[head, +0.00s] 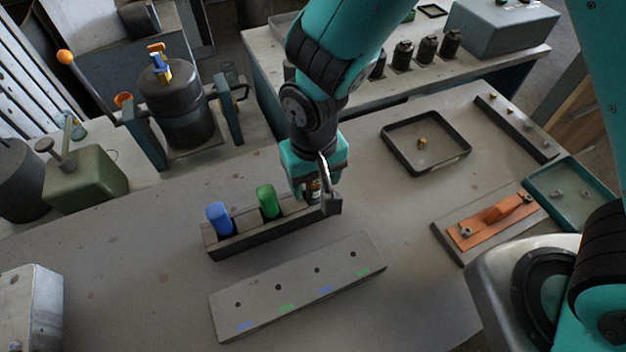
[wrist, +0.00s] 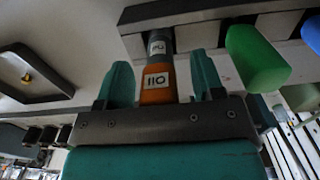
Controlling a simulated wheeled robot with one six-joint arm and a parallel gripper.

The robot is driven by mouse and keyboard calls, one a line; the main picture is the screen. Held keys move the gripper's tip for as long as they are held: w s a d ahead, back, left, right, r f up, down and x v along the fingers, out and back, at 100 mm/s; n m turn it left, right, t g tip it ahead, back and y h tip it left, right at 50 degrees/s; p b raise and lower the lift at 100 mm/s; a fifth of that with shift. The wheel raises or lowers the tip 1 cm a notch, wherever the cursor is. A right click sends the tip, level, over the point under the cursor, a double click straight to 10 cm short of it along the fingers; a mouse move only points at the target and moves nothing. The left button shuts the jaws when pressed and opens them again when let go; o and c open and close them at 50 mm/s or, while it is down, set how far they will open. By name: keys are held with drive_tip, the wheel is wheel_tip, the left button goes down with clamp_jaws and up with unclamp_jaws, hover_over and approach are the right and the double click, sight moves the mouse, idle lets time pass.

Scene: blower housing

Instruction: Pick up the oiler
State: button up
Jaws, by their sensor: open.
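The oiler (wrist: 158,84) is an orange and grey cylinder with a white label that seems to read OIL. It stands in the dark rack (head: 238,238) at its right end. My gripper (wrist: 163,82) is open, with one teal finger on each side of the oiler and a gap visible beside it in the wrist view. In the head view my gripper (head: 318,192) is over the rack's right end and hides most of the oiler.
A green cylinder (head: 268,202) and a blue cylinder (head: 219,218) stand in the same rack. A grey block with several holes (head: 300,290) lies in front. A black tray (head: 390,152) holding a small brass part and an orange plate (head: 475,228) lie to the right.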

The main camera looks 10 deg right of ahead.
drive_tip(key=shift+f, duration=0.15)
drive_tip(key=shift+c, duration=0.4)
drive_tip(key=c, duration=1)
wheel_tip(320, 180, up, 20)
drive_tip(key=shift+r+b, duration=0.1)
drive_tip(key=shift+b, duration=0.85)
